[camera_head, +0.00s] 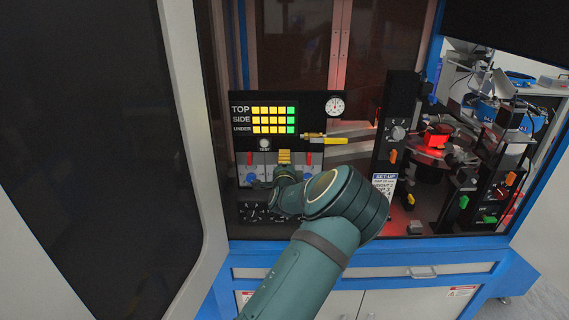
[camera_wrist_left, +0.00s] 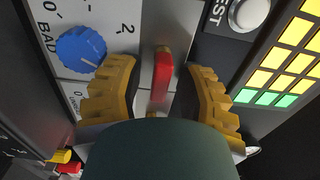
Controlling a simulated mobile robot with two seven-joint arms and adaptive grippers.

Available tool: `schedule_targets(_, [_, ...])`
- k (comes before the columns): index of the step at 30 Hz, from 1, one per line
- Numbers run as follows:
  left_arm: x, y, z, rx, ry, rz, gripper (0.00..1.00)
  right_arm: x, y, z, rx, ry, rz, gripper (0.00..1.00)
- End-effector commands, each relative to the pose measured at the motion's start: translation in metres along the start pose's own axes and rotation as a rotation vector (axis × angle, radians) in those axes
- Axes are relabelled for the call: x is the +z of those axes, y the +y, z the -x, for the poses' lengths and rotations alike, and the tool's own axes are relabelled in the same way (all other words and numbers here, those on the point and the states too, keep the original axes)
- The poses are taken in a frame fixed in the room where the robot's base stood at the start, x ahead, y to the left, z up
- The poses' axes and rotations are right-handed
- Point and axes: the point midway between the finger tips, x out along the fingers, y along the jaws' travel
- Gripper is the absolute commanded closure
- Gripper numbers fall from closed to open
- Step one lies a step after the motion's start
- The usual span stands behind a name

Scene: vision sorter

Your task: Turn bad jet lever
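My left gripper (camera_head: 285,157) is at the control panel (camera_head: 240,205) in the head view, between two visible red levers. In the left wrist view its yellow fingers (camera_wrist_left: 162,67) are open, one on each side of a red lever (camera_wrist_left: 162,82). A gap shows on both sides of the lever. A blue knob (camera_wrist_left: 81,51) marked "BAD" sits left of the lever in the wrist view, on the same light plate. In the head view my arm and gripper hide this lever. My right gripper is not in view.
Other red levers stand left (camera_head: 250,158) and right (camera_head: 308,158) of my gripper. A TEST button (camera_head: 264,143) and a yellow-green light display (camera_head: 273,119) are above. A gauge (camera_head: 335,106) and a black post (camera_head: 398,120) are to the right. The cabinet frame (camera_head: 195,120) borders the left.

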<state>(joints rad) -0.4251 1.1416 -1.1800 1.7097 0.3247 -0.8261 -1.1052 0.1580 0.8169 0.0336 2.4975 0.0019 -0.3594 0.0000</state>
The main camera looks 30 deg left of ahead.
Motion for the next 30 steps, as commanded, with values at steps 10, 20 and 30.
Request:
schedule_targets(10, [0.000, 0.000, 0.000, -0.001, 0.000, 0.000, 1.00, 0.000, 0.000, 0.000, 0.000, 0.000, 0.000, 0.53])
schedule_targets(20, [0.000, -0.001, 0.000, -0.002, 0.000, 0.066, 1.00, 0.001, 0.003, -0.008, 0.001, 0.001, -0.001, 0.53])
schedule_targets(30, [0.002, -0.003, 0.000, -0.004, 0.000, 0.324, 1.00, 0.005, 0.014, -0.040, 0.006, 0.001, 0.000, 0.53])
